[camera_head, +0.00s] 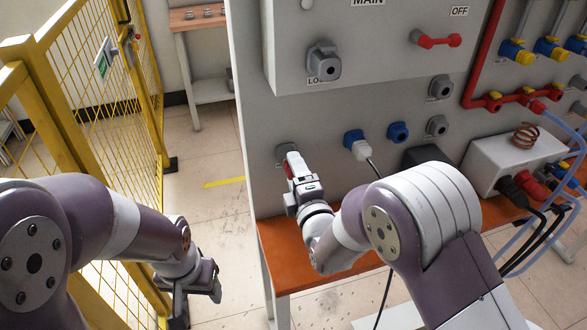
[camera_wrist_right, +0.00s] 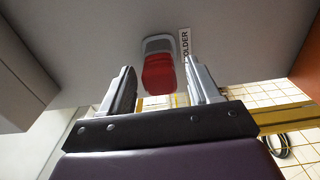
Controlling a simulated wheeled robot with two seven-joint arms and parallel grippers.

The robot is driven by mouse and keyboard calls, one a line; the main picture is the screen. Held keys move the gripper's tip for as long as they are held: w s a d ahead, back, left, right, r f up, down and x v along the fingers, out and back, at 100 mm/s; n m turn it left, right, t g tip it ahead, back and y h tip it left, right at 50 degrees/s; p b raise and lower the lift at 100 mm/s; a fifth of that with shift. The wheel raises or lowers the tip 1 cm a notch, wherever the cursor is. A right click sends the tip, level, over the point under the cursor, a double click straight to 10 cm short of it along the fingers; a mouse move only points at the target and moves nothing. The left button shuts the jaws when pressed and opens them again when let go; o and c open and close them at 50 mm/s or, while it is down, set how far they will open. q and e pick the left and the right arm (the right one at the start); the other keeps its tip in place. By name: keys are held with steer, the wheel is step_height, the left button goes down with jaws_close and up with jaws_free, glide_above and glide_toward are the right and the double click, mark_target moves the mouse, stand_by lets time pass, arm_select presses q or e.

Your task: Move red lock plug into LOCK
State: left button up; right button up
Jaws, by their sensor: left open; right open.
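The red lock plug (camera_wrist_right: 158,76) sits in a grey socket on the panel next to a label reading "OLDER", partly cut off, in the right wrist view. My right gripper (camera_wrist_right: 166,88) is open, with one finger on either side of the plug and gaps between. In the head view my right gripper (camera_head: 291,163) is close to the panel's lower left and largely hides the plug. The LOCK socket (camera_head: 324,63) is a grey housing with a round opening, higher on the panel, its label partly covered. My left gripper (camera_head: 196,286) is open and empty, low left of the panel.
An orange-brown ledge (camera_head: 282,262) runs below the panel. Blue and grey sockets (camera_head: 397,132) and a white box (camera_head: 497,160) with cables lie to the right. A yellow mesh fence (camera_head: 80,90) stands at left. Free floor lies between fence and panel.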

stand_by(0.4)
jaws_close()
steer(key=v, duration=0.6)
stand_by(1.0)
